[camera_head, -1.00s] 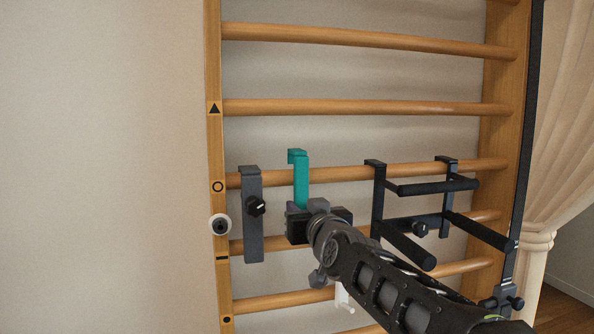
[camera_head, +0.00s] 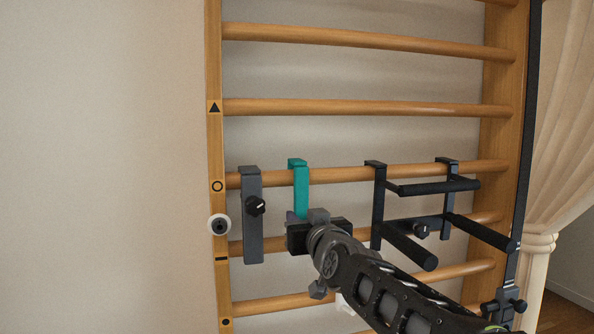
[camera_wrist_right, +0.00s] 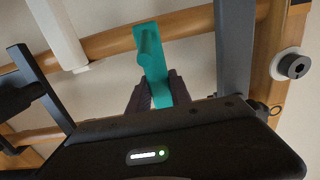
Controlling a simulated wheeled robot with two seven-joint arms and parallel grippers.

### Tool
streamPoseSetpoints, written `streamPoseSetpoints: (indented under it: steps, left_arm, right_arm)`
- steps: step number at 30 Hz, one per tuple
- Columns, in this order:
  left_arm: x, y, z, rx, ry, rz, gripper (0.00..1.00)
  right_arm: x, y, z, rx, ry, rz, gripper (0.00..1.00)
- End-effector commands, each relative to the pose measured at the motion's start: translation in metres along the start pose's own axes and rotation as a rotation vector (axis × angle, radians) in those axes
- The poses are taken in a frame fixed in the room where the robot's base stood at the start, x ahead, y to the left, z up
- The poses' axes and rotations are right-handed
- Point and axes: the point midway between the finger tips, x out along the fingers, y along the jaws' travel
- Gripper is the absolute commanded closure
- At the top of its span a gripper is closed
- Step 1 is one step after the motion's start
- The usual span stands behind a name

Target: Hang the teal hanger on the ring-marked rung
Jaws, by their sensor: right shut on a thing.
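The teal hanger (camera_head: 301,190) is upright in front of the ring-marked rung (camera_head: 335,173). The ring mark (camera_head: 217,186) is on the left post. My right gripper (camera_head: 300,222) is shut on the hanger below the rung. The right wrist view shows the hanger (camera_wrist_right: 152,60) between the two fingers (camera_wrist_right: 157,94), its hook hidden there. My left gripper is not in view.
A grey hanger (camera_head: 251,220) with a black knob hangs just left. A black dip-bar frame (camera_head: 378,205) hangs right on the same rung. A white hanger (camera_wrist_right: 58,35) shows in the right wrist view. The triangle-marked rung (camera_head: 360,107) above is bare.

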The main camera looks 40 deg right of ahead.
Motion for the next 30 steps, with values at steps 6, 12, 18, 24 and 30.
streamPoseSetpoints:
  steps: [6,12,18,24,30]
  left_arm:
    - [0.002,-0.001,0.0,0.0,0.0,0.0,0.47]
    - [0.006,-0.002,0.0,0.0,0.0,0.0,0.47]
    - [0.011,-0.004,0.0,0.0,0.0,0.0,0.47]
    - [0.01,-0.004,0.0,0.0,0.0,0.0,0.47]
    - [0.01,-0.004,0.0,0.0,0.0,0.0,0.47]
  right_arm:
    - [0.0,0.0,0.002,0.0,0.001,0.0,1.0]
    - [0.0,0.0,0.007,0.0,0.001,0.0,1.0]
    - [0.0,0.0,0.012,0.0,0.001,0.0,1.0]
    - [0.0,0.0,0.011,0.0,0.0,0.0,0.61]
    - [0.0,0.0,0.011,0.0,0.0,0.0,0.5]
